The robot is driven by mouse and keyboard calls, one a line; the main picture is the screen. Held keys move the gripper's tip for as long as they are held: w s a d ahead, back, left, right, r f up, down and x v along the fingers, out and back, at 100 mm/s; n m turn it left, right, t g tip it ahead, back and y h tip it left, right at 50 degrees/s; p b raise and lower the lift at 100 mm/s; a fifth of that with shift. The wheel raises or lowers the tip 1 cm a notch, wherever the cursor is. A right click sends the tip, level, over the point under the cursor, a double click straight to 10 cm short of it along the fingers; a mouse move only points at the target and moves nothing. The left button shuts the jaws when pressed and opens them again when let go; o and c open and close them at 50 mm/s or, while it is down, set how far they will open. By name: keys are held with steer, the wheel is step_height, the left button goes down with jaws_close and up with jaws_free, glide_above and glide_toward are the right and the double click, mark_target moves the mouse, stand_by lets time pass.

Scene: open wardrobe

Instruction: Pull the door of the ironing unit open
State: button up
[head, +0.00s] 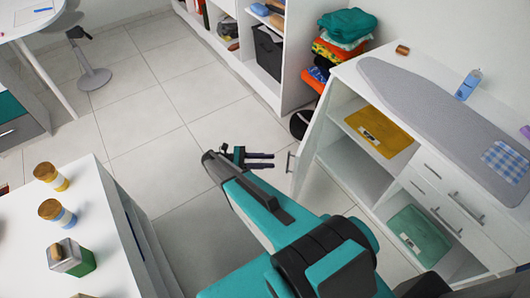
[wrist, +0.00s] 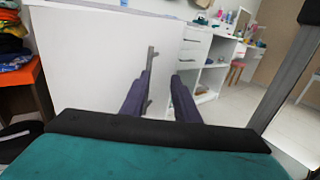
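The ironing unit (head: 425,160) is the white cabinet on the right with a grey ironing board (head: 435,105) on top. Its white door (head: 315,135) stands swung out at the left end, so shelves inside show. The door's grey vertical handle (head: 290,162) faces my gripper (head: 273,160). My gripper is open, its two dark fingers apart, with the tips just short of the handle in the head view. In the wrist view the handle (wrist: 150,80) shows between the fingers, close beside the left one, before the door face (wrist: 90,65). Contact cannot be told.
A white table (head: 105,230) with jars stands at lower left. Open wardrobe shelves (head: 297,50) stand behind. Tiled floor (head: 150,125) is clear between them.

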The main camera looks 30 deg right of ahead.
steer(key=s, duration=0.1)
steer(key=s+a+p, duration=0.1)
steer(key=s, duration=0.2)
steer(key=shift+s+a+r+p, duration=0.2)
steer(key=shift+s+a+p, duration=0.1)
steer(key=shift+a+p, duration=0.1)
steer(key=c, duration=0.6)
steer(key=shift+s+f, duration=0.25)
steer(key=shift+f, duration=0.05)
jaws_close()
steer(key=s+a+f+m+t+y+b, duration=0.1)
steer(key=s+a+f+m+y+b, duration=0.3)
steer(key=s+f, duration=0.4)
steer(key=s+a+f+m+t+y+b, duration=0.1)
steer(key=s+a+f+m+y+b, duration=0.25)
steer(key=s+a+f+y, duration=0.4)
steer(key=s+a+f+m+t+y+b, duration=0.2)
steer(key=s+a+f+m+y+b, duration=0.1)
steer(key=a, duration=0.4)
steer(key=shift+s+a+f+m+b, duration=0.4)
steer(key=shift+s+f+m, duration=0.1)
steer(key=shift+s, duration=0.15)
